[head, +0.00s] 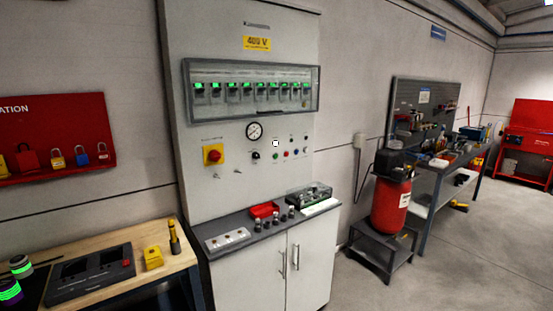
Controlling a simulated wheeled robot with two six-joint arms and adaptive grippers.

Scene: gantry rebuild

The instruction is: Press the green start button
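A tall grey control cabinet (225,185) stands ahead of me. On its front panel is a row of small controls below a white square indicator (275,143). A small button that looks dark green (276,156) sits in this row, just left of a red button (286,154). It is too small to be sure of its colour. A black knob (256,155) is further left. Neither of my grippers shows in the head view, and nothing covers the buttons.
A red rotary switch on a yellow plate (213,154) and a gauge (255,130) are on the panel. A dark shelf (238,226) with small parts juts out below. A wooden bench (125,280) stands left, a red compressor (391,200) right. The floor at right is open.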

